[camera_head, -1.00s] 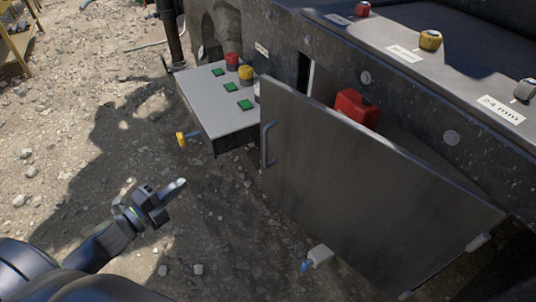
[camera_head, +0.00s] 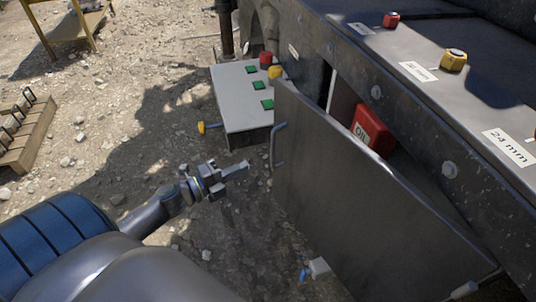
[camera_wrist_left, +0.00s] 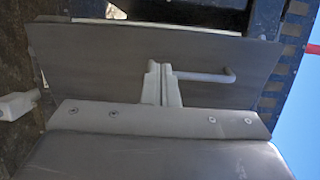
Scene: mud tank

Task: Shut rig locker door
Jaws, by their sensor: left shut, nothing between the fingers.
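The rig locker door (camera_head: 370,200) is a dark grey metal panel standing ajar, with a gap along its top edge into the locker. Its bar handle (camera_head: 278,146) is near the door's left edge. My left gripper (camera_head: 240,167) is shut and empty, just left of the handle and apart from it in the head view. In the left wrist view, the gripper's fingers (camera_wrist_left: 161,84) point at the door (camera_wrist_left: 100,65), with the handle (camera_wrist_left: 205,77) right beside them. Whether they touch the door is unclear. My right gripper is out of view.
A red oil can (camera_head: 372,130) stands inside the locker behind the door. A control box (camera_head: 240,100) with green buttons is left of the door. A small white fitting with a blue end (camera_head: 318,268) is low by the door. Open gravel lies left, with a wooden pallet (camera_head: 28,130).

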